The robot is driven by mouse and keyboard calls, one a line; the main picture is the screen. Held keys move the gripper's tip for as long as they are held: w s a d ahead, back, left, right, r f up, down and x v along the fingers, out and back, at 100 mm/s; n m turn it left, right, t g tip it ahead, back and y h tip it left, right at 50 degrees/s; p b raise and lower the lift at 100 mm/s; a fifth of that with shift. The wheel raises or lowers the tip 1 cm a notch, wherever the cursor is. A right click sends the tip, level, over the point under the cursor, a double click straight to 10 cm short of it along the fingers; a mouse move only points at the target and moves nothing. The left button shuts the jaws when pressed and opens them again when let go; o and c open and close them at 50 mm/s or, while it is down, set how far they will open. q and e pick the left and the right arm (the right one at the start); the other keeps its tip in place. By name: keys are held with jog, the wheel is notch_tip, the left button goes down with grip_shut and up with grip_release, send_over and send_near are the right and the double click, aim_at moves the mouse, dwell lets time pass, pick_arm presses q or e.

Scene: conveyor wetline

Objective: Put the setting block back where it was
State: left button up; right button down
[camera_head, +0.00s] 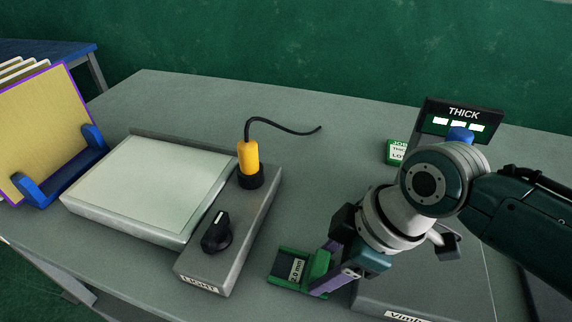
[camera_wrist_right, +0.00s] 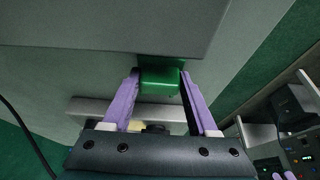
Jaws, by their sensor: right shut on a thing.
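The setting block (camera_head: 291,270) is green with a pale label that seems to read 1.0 mm. It is by the table's front, between the light box and the grey gauge base. My right gripper (camera_head: 326,274) is shut on it, and its purple fingers hold the block from the right. In the wrist view the block (camera_wrist_right: 160,82) is between the two fingertips. I cannot tell whether its underside touches the table. Two small purple tips (camera_wrist_right: 283,175) at that view's lower right may be my left gripper; their state is unclear.
The light box (camera_head: 150,190) with a black knob (camera_head: 217,232) and yellow plug (camera_head: 248,158) is left of the block. The gauge base (camera_head: 425,285) is partly under my right arm. The rear middle table is mostly clear.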

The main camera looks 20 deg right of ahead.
jog(key=shift+f, duration=0.1)
jog(key=shift+c, duration=0.9)
grip_release()
